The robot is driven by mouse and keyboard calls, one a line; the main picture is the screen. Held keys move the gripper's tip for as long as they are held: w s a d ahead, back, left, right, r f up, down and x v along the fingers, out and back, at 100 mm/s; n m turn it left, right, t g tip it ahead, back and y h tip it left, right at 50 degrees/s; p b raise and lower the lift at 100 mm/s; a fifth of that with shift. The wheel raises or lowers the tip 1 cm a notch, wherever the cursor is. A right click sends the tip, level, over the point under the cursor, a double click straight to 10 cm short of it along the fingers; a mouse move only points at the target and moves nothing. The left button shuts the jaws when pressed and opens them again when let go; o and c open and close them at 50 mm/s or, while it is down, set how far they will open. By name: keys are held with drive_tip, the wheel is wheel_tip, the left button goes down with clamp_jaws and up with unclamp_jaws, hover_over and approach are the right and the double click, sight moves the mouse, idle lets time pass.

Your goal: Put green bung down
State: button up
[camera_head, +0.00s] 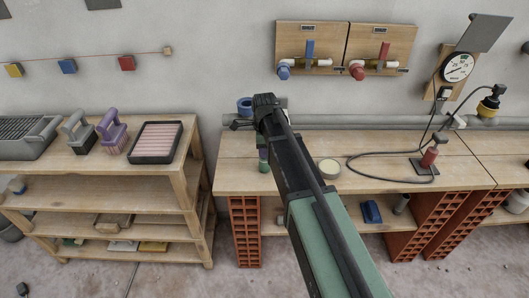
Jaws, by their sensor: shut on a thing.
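My gripper (262,130) is over the left part of the wooden bench (232,178), seen from behind and largely hidden by my own arm. A small green thing (263,155), which looks like the green bung, shows just left of my arm, below the wrist. It looks upright, with a dark band around it. My gripper is shut on it, though the fingertips are hard to make out. I cannot tell whether its lower end touches the bench top.
A blue ring-shaped part (245,105) is at the wall behind the wrist. A shelf (178,185) with brushes stands left.

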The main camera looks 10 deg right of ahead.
drive_tip(key=shift+f, duration=0.15)
drive_tip(key=o, duration=1)
wheel_tip(320, 180, up, 13)
drive_tip(key=p, duration=1.2)
drive_tip(key=s+n, duration=1.3)
drive_tip(key=s, duration=0.1)
drive_tip(key=s+n, duration=0.7)
drive_tip(key=shift+s+d+f+n, duration=0.1)
drive_tip(key=shift+s+f+n, duration=0.05)
drive_tip(key=shift+f+n, duration=0.15)
